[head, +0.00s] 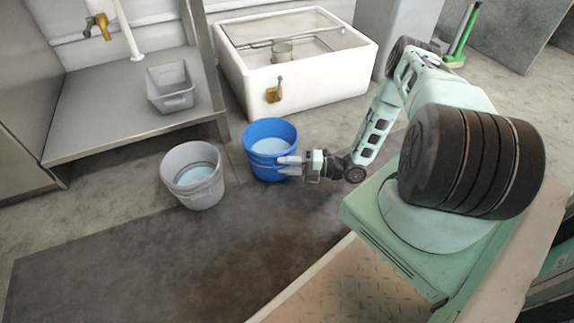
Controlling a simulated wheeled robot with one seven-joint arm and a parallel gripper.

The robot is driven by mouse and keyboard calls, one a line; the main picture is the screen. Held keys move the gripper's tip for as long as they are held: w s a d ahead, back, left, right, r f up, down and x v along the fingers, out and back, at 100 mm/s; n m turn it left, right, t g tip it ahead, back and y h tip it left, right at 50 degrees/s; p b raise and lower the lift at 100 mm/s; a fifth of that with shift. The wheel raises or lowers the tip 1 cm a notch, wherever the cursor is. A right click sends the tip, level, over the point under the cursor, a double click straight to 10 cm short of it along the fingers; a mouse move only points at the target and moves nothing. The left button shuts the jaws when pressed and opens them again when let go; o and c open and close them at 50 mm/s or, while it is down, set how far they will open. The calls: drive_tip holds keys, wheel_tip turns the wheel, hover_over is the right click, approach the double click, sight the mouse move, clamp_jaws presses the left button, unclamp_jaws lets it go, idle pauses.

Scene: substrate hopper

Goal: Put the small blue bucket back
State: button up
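The blue bucket (265,168) stands upright on the floor in the middle of the head view, with pale blue liquid visible inside. My gripper (281,165) reaches in from the right at the bucket's right front side, below the rim. Its two light grey fingers show a gap between them, with nothing clearly held. The fingers overlap the bucket's wall in the picture; I cannot tell whether they touch it.
A grey bucket (205,195) with pale liquid stands left of the blue one. A metal bench (110,130) holds a grey bin (172,96). A white tank (330,75) with a yellow tap (273,93) stands behind. Dark floor (150,265) in front is clear.

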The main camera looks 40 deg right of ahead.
drive_tip(key=p+v, duration=0.4)
drive_tip(key=v, duration=0.8)
drive_tip(key=shift+p, duration=0.3)
